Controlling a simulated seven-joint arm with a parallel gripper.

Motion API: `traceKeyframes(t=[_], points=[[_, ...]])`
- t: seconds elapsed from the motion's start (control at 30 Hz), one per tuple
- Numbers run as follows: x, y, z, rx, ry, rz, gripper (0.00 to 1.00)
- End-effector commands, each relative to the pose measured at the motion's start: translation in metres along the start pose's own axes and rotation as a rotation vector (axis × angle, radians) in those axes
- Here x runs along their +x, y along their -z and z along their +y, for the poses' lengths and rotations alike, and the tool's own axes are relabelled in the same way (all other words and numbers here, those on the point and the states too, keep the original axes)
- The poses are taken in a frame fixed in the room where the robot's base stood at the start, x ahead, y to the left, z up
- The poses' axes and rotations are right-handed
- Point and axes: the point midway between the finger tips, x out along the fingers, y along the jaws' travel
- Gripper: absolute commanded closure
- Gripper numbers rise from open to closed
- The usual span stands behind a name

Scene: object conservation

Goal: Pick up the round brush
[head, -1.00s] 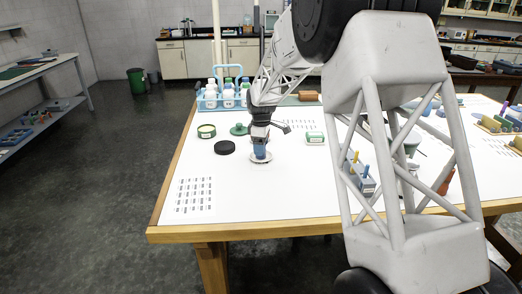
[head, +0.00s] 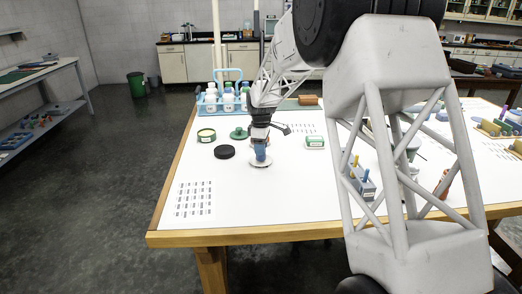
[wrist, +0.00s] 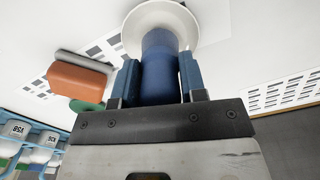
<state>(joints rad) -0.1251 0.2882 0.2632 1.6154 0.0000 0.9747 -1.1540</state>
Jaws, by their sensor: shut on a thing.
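A blue cylinder (wrist: 160,72), probably the round brush's body, is between the two blue fingers of my gripper (wrist: 160,82) in the wrist view. The fingers are shut on its sides. In the head view, my gripper (head: 260,142) points down and the blue cylinder (head: 260,156) shows beneath it. A round white dish (head: 260,164) lies at its lower end, and its rim shows in the wrist view (wrist: 134,30). I cannot tell whether the cylinder touches the dish. No bristles can be made out.
A black disc (head: 225,152), a green-sided round tin (head: 206,135) and a green knobbed piece (head: 239,133) stand to the left. A blue bottle rack (head: 224,105) is behind. A green block on a pale dish (head: 315,142) is to the right.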

Motion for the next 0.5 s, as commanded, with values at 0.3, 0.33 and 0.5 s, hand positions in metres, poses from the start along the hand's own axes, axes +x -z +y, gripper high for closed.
traceKeyframes(t=[0.3, 0.33, 0.5], points=[[-0.026, -0.005, -0.011, 0.0, 0.0, 0.0, 0.85], [-0.026, -0.006, -0.015, 0.0, 0.0, 0.0, 0.85], [-0.028, -0.016, -0.036, 0.0, 0.0, 0.0, 0.85]])
